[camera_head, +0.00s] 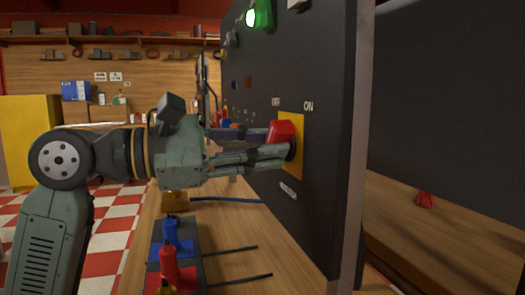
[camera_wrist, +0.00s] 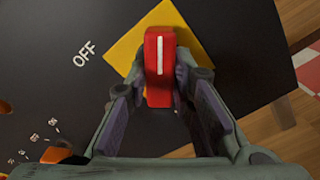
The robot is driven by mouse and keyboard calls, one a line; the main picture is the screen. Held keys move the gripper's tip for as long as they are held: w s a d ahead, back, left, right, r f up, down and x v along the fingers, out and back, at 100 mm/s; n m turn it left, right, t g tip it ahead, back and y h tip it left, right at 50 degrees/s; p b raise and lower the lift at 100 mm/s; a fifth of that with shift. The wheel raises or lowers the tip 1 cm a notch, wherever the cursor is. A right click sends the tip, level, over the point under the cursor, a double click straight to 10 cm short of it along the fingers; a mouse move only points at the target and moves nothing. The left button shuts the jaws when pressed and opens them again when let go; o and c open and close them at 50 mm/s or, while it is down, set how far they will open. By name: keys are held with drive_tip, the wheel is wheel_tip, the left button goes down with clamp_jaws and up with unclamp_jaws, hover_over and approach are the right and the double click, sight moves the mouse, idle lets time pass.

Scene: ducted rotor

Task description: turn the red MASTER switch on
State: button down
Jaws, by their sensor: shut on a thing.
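The red MASTER switch (camera_head: 281,131) sits on a yellow plate (camera_head: 292,152) on the dark upright panel (camera_head: 320,180). In the head view the word ON is at the plate's upper right and a less legible label at its upper left. In the wrist view the red handle (camera_wrist: 159,67) bears a white line, and the word OFF shows to its left; ON is not visible there. My gripper (camera_head: 278,143) reaches the handle from the left in the head view. Its fingers (camera_wrist: 160,88) are closed on both sides of the handle in the wrist view.
A green lit lamp (camera_head: 260,14) is higher on the panel. Below my arm, a wooden bench (camera_head: 222,235) carries a stand with blue and red pieces (camera_head: 169,262) and two thin dark rods. An orange knob (camera_wrist: 58,154) is at lower left in the wrist view.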

drive_tip(key=shift+m, duration=0.7)
drive_tip(key=c, duration=1.4)
unclamp_jaws()
drive_tip(key=v, duration=1.2)
